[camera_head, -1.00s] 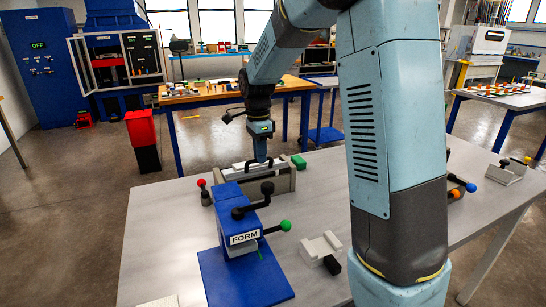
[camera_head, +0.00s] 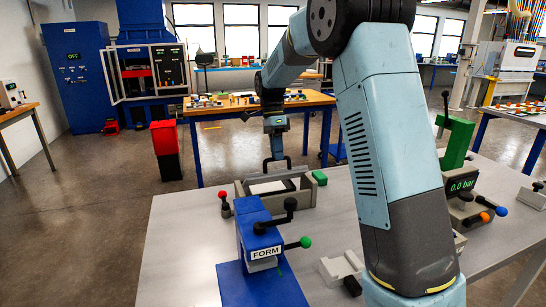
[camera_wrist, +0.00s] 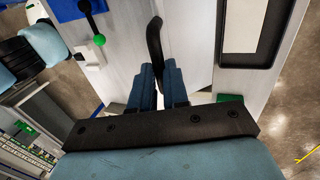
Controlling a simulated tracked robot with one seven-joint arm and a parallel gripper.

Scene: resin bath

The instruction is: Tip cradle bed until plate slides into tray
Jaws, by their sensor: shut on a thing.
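The cradle (camera_head: 240,207) is a grey frame on the far part of the table. A pale plate-like surface (camera_head: 266,187) with a dark edge shows in it. My gripper (camera_head: 277,156) points down over the far side of the cradle and is shut on a black handle. In the wrist view my gripper (camera_wrist: 157,78) has its two blue fingers on either side of the curved black handle (camera_wrist: 154,38). A pale panel with a black border (camera_wrist: 245,25) shows at the upper right there. I cannot tell bed, plate and tray apart clearly, nor the bed's tilt.
A blue FORM fixture (camera_head: 262,235) with black levers and a green knob stands in front of the cradle. White blocks (camera_head: 342,267) lie nearer. Bare table lies along the left edge.

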